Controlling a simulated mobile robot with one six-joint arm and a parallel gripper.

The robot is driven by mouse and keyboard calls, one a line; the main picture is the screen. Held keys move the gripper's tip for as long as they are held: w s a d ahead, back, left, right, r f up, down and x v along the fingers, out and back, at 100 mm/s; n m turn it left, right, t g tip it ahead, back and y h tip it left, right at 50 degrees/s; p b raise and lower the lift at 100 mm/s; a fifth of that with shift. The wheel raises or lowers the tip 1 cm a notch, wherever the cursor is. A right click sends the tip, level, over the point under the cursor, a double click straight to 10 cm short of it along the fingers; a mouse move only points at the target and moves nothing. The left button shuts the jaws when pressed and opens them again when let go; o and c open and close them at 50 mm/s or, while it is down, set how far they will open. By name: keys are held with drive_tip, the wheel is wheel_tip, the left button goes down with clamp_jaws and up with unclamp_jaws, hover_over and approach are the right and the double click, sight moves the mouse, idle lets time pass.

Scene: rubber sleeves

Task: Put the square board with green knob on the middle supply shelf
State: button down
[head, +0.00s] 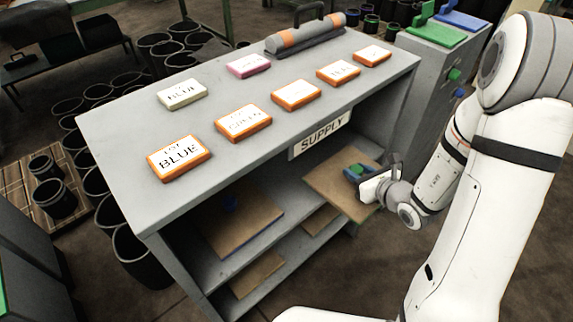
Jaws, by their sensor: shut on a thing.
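My gripper (362,175) is at the right front of the grey supply cabinet (130,130), shut on the knob of a square brown board (328,186). A bit of green shows at the knob (368,171), mostly hidden by the fingers. The board is roughly level and its left part overlaps the cabinet's open front below the SUPPLY sign (320,136). I cannot tell whether it touches a shelf. The middle shelf (215,272) bears another brown board (240,228) with a blue knob (230,203) at its left.
More brown boards (257,274) lie on the lower shelf. Orange, pink and pale labelled blocks (297,95) and a grey handled cylinder (305,38) sit on the cabinet top. A grey cabinet with green and blue lids (436,35) stands behind at right. Black sleeves stand on the left floor.

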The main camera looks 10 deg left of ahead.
drive_tip(key=w+a, duration=0.3)
drive_tip(key=w, duration=0.1)
drive_tip(key=w+a, duration=0.4)
drive_tip(key=w, duration=0.1)
drive_tip(key=w+a, duration=0.3)
drive_tip(key=w, duration=0.2)
drive_tip(key=shift+a, duration=0.4)
drive_tip(key=shift+f+b, duration=0.55)
drive_tip(key=shift+f, duration=1.1)
drive_tip(key=shift+f, duration=0.2)
drive_tip(key=c, duration=1)
unclamp_jaws()
drive_tip(key=shift+r, duration=0.15)
